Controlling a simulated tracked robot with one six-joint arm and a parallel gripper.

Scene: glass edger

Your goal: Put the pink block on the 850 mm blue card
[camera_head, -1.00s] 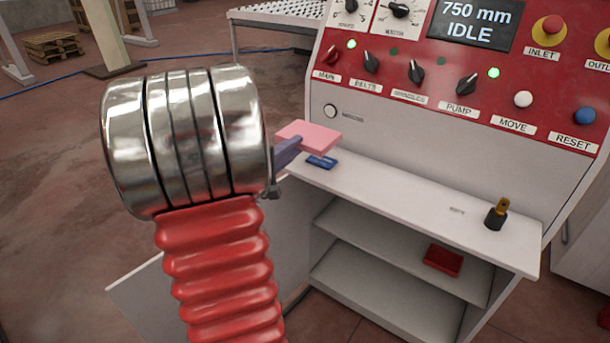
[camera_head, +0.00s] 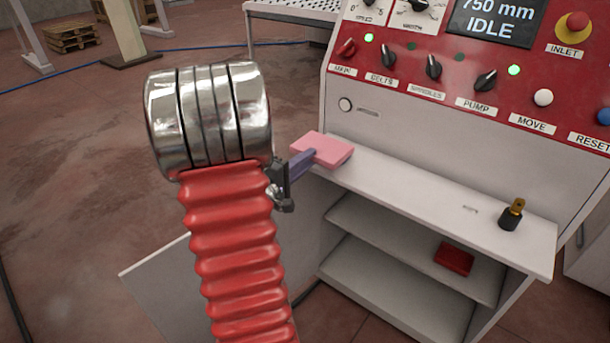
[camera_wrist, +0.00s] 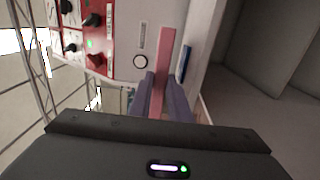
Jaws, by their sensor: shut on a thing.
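The pink block (camera_head: 322,149) is a flat slab held in my gripper (camera_head: 308,158), at the left end of the white ledge. The wrist view shows the pink block (camera_wrist: 165,62) between the two purple fingers of my gripper (camera_wrist: 160,84). The blue card (camera_wrist: 184,63) is in the wrist view, just right of the block, with a gap between them. In the head view the card is hidden, apparently behind the block. I cannot tell whether the block touches the ledge or card. The card's lettering is not readable.
The white ledge (camera_head: 430,195) runs below the red control panel (camera_head: 455,70), whose display reads 750 mm IDLE. A black and brass key-like piece (camera_head: 511,215) stands at its right. A red block (camera_head: 455,258) lies on a lower shelf. The ledge's middle is clear.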

